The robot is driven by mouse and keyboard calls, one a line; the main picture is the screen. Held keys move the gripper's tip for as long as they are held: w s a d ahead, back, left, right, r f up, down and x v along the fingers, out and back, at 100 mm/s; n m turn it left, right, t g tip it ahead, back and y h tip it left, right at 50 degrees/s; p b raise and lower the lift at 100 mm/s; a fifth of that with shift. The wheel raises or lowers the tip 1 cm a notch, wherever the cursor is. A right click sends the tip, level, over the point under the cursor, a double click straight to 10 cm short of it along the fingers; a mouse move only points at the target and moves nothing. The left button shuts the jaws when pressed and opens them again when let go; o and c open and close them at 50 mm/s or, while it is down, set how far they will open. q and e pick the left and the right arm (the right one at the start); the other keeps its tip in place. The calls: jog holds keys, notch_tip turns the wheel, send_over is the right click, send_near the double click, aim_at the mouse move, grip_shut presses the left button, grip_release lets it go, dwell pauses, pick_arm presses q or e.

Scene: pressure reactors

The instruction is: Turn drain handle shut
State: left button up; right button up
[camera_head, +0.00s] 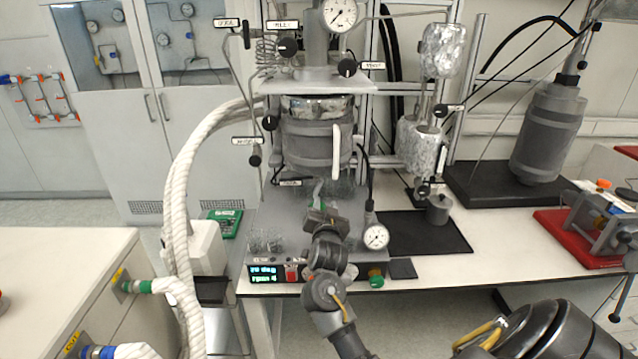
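The reactor vessel (312,140) stands upright in its frame on the bench, with a silver band near its top. Below it, at the left, is a small black handle (277,180) with a dark label (291,183) beside it, which looks like the drain handle; the lettering is too small to read surely. My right gripper (318,192) reaches up from the bottom to just below the vessel, to the right of that label. Its fingers are small and seen from behind, so their gap and any contact with the handle cannot be made out. My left gripper is not in view.
A pressure gauge (375,237) and the controller's lit display (263,272) are at the bench front. Thick white hoses (177,200) curve at the left. Foil-wrapped cylinders (421,150) and a grey vessel (547,135) stand right. A black mat (425,238) has bare room.

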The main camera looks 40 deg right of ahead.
aim_at(319, 189)
jog(key=w, duration=0.1)
jog(key=w+p, duration=0.1)
jog(key=w, duration=0.1)
jog(key=w+d, duration=0.1)
jog(key=shift+w+r, duration=0.25)
jog(key=p+x, duration=0.2)
jog(key=x, duration=0.3)
jog(key=shift+s+d+f, duration=0.1)
jog(key=shift+d, duration=0.1)
jog(key=shift+w+d+f, duration=0.1)
jog(key=shift+w+d, duration=0.2)
jog(key=shift+w, duration=0.25)
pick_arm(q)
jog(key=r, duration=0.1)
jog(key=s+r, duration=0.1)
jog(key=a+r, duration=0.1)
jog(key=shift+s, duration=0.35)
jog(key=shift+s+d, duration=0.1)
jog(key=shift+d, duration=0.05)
pick_arm(e)
jog(key=shift+s, duration=0.1)
jog(key=shift+c, duration=0.4)
